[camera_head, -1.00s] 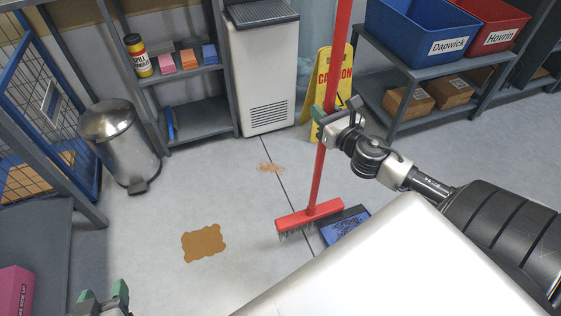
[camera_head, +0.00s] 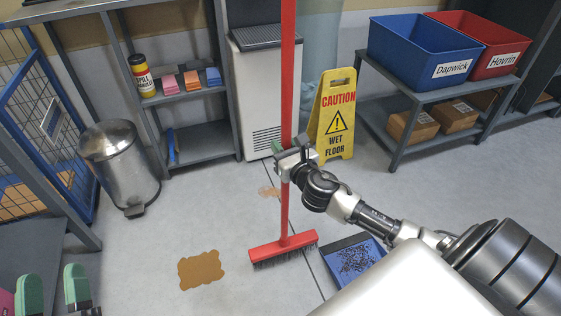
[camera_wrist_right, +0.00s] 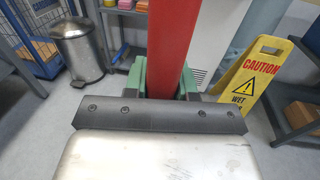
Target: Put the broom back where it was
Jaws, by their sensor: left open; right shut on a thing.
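The red broom (camera_head: 286,80) stands nearly upright in the head view, its handle running past the top edge. Its wide red head (camera_head: 282,248) with dark bristles is low, at or just above the floor; I cannot tell if it touches. My right gripper (camera_head: 288,160) is shut around the handle at mid-height. The right wrist view also shows the red handle (camera_wrist_right: 174,45) between the green finger pads (camera_wrist_right: 162,82). My left gripper (camera_head: 52,292) is open and empty at the lower left corner, its two green fingertips apart.
A blue dustpan (camera_head: 352,257) with dark bits lies right of the broom head. A yellow caution sign (camera_head: 333,115) stands behind the gripper. A brown patch (camera_head: 200,269) marks the floor. A steel bin (camera_head: 120,165), grey shelf (camera_head: 205,140), white machine (camera_head: 262,90) and rack (camera_head: 405,130) line the back.

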